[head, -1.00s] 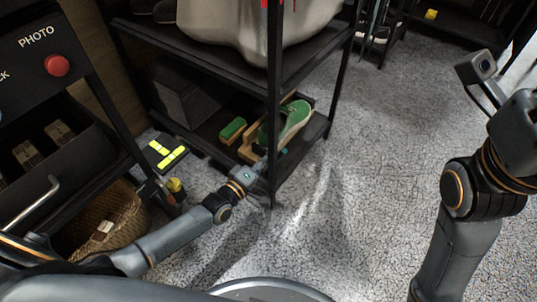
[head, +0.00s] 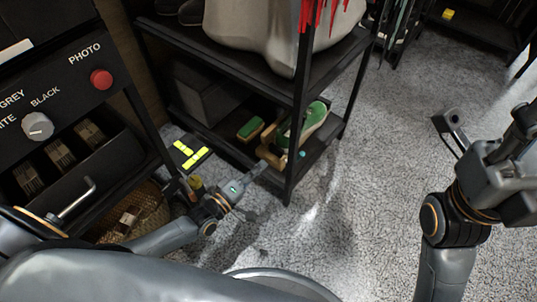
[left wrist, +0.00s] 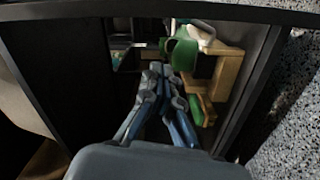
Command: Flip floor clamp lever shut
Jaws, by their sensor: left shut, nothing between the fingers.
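A small yellow-topped fitting (head: 195,182) stands low by the foot of the black cabinet at left in the head view. It may be the floor clamp's lever, but it is too small to tell how the lever is set. My left gripper (head: 260,167) is shut and empty, to the right of the fitting, at the near edge of the rack's lower shelf. In the left wrist view its fingers (left wrist: 163,72) are together, and the fitting cannot be made out.
A black rack (head: 298,130) stands beside my left gripper. Its lower shelf holds a green-and-white shoe (head: 316,115) and a green-topped brush (head: 250,128). A black plate with yellow strips (head: 188,151) lies on the floor. A wicker basket (head: 143,208) is under the cabinet.

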